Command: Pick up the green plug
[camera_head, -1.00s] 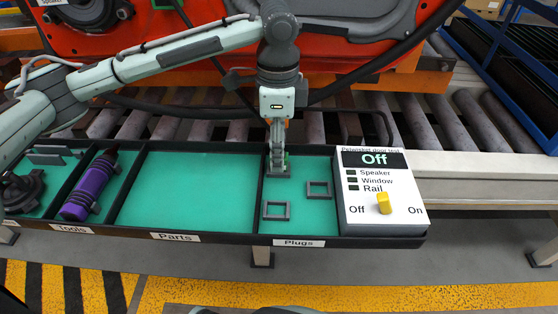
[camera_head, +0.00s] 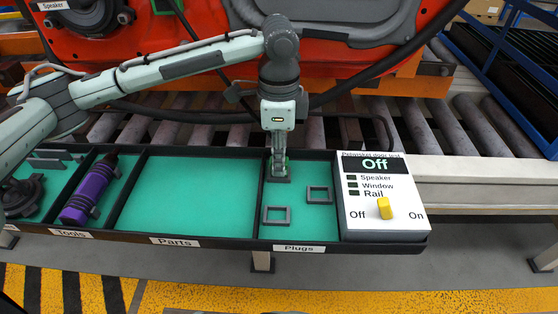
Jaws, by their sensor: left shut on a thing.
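My left gripper (camera_head: 278,166) reaches straight down into the Plugs compartment (camera_head: 310,230) of the tray, at its back left corner. Its fingers are shut, just above a grey plug holder (camera_head: 279,179). The green plug is almost wholly hidden between the fingers, and I cannot tell whether it has left the holder. Two other grey square holders, one in front (camera_head: 276,215) and one to the right (camera_head: 319,194), stand empty. My right gripper is not in view.
A white test box (camera_head: 380,195) reading "Off" with a yellow knob (camera_head: 384,208) stands right of the Plugs compartment. The Parts compartment (camera_head: 190,195) is empty. A purple bottle-shaped tool (camera_head: 90,190) lies in Tools. Rollers and the red door (camera_head: 190,50) are behind.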

